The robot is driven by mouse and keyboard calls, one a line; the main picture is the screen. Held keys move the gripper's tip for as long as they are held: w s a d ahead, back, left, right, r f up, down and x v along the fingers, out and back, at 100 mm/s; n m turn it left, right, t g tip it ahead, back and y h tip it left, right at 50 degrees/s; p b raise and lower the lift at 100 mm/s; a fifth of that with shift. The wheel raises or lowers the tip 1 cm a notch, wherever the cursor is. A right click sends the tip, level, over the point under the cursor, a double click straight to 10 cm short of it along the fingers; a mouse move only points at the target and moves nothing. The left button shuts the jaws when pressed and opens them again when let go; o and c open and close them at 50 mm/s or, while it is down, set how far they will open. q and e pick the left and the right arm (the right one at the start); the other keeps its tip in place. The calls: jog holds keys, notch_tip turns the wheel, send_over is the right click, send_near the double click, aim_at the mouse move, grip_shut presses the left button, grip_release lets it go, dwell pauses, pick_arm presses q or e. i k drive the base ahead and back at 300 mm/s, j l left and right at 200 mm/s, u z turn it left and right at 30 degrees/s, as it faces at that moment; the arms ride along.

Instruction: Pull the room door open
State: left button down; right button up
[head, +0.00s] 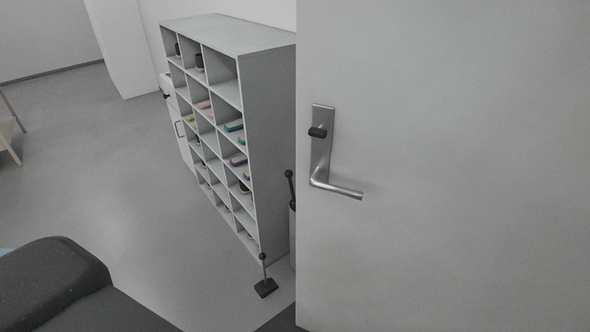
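The room door (450,200) is a plain light grey panel filling the right side of the head view. Its left edge is upright, just right of the shelf unit. A silver lever handle (338,189) on a tall plate, with a dark knob (317,132) above it, sits near that edge. No gripper touches the handle. Neither of my grippers shows in the view. The floor of a room is visible to the left of the door's edge. The door's hinge side and frame are not visible.
A grey shelf unit (262,150) with many compartments holding small coloured items stands left of the door. A small dark-based stand (265,287) is on the floor at its foot. Open grey floor (110,170) lies further left.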

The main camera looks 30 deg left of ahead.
aim_at(463, 127)
jog(key=i+j, duration=0.15)
jog(key=j, duration=0.15)
jog(key=i+j+z, duration=0.1)
jog(key=j, duration=0.25)
jog(key=i+j, duration=0.15)
jog(key=j, duration=0.2)
jog(key=i+j+z, duration=0.1)
jog(key=j, duration=0.2)
jog(key=i+j, duration=0.15)
jog(key=j, duration=0.2)
jog(key=z, duration=0.05)
